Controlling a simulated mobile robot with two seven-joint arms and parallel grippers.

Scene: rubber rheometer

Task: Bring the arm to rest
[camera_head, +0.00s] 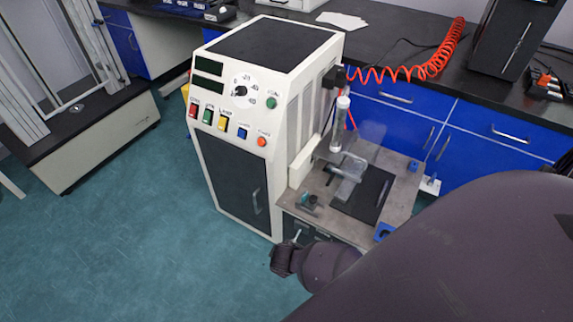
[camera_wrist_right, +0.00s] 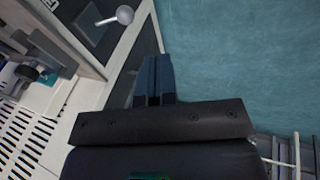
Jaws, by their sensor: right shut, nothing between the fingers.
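In the right wrist view my right gripper (camera_wrist_right: 155,80) has its two dark fingers together with nothing between them. It hangs over the teal floor beside the white edge of the machine. A lever with a grey ball knob (camera_wrist_right: 125,14) shows beyond the fingertips, apart from them. In the head view my dark right arm fills the lower right corner. Its far end lies in front of the lower front of the rheometer (camera_head: 262,155); the fingers cannot be made out there. My left gripper is not in view.
The rheometer's work table (camera_head: 407,197) holds a dark mat (camera_head: 372,203), a clear cylinder fixture (camera_head: 340,125) and small blue parts. A red coiled hose (camera_head: 420,70) runs above blue cabinets (camera_head: 490,130) behind. Teal floor (camera_head: 140,220) is free at the left.

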